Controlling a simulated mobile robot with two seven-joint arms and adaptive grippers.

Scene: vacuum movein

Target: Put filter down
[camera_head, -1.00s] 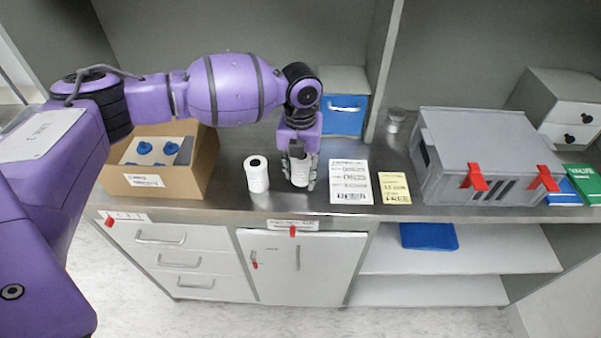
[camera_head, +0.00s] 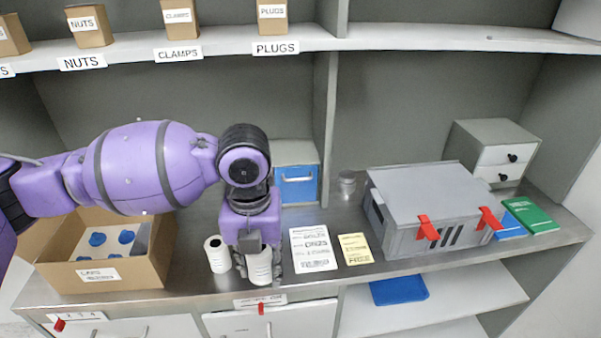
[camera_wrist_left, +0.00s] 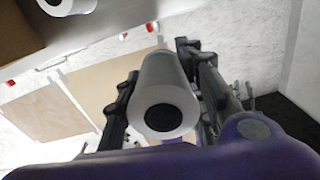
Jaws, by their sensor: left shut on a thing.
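My left gripper (camera_head: 258,268) points down over the front part of the counter and is shut on a white cylindrical filter (camera_head: 259,262). In the left wrist view the filter (camera_wrist_left: 163,97) is between the two fingers, with its dark round hole facing the camera. A second white filter (camera_head: 217,253) stands upright on the counter just left of the held one. It also shows at the top of the left wrist view (camera_wrist_left: 68,5). Whether the held filter's base touches the counter cannot be told. My right gripper is not in view.
A cardboard box (camera_head: 110,268) with blue-capped items stands left. A white printed sheet (camera_head: 313,249) and a yellow one (camera_head: 355,249) lie to the right. Beyond them is a grey case (camera_head: 430,195) with red latches. A blue-fronted drawer box (camera_head: 297,186) stands behind the gripper.

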